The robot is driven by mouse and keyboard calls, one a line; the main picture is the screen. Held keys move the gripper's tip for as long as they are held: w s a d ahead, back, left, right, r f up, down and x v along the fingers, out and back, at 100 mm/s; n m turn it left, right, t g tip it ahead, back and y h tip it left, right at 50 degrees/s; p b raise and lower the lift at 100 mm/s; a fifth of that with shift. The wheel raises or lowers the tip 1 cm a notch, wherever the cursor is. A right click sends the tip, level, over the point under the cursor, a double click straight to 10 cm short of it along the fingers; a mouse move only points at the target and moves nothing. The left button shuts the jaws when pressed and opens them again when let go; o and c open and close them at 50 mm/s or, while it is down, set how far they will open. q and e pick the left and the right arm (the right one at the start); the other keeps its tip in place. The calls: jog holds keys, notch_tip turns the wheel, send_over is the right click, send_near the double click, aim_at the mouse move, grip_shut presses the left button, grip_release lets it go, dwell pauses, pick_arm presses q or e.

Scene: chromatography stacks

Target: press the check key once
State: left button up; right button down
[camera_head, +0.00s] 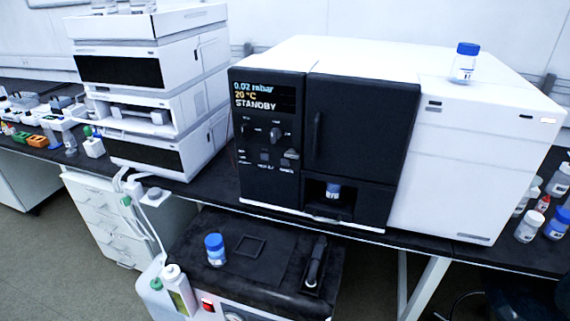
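The instrument with the black front (411,110) stands on the dark bench, right of centre. Its control panel (262,190) is on the left of that front. The lit display (264,96) reads 0.02 mbar, 20 °C and STANDBY. Below it are a left knob (246,131) and a right knob (276,133). Under the knobs are small keys, including a middle key (264,155) and a right key (290,154). The labels are too small to read surely, so I cannot tell which is the check key. Neither of my grippers is in view.
A blue-capped bottle (466,63) stands on the instrument, and another vial (333,190) sits in its lower opening. A low black-topped unit (195,245) in front carries a blue-capped bottle (215,250). White stacked modules (150,105) stand left. Several bottles stand far right.

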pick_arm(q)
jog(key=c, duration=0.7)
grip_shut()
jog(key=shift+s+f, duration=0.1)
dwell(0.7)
